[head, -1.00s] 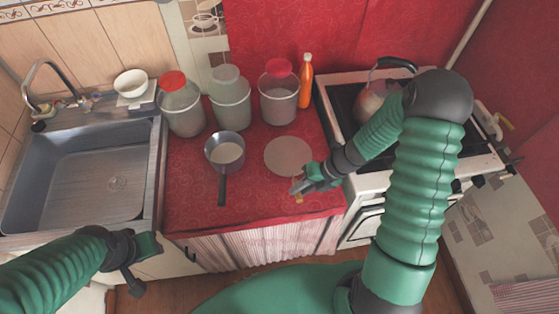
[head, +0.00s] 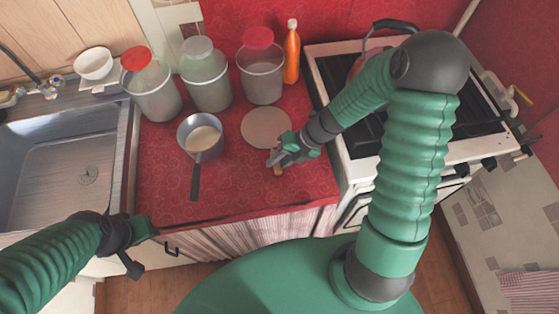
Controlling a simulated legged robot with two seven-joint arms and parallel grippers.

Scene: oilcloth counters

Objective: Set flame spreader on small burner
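The flame spreader is a flat round grey-beige disc (head: 266,127) on the red counter, with a short brown handle (head: 278,170) towards the counter's front. My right gripper (head: 281,158) is at the handle, its fingers around or just over it; I cannot tell whether they are closed on it. The disc appears to lie flat on the cloth. My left gripper (head: 140,247) is open and empty, in front of the counter near the sink. The stove (head: 335,95) stands right of the counter; my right arm hides much of its top, and I cannot make out the small burner.
A saucepan (head: 199,140) with pale contents stands left of the disc, handle forward. Behind are three lidded containers (head: 207,85) and an orange bottle (head: 292,55). A kettle (head: 358,62) sits at the stove's back, partly hidden. The counter's front middle is clear.

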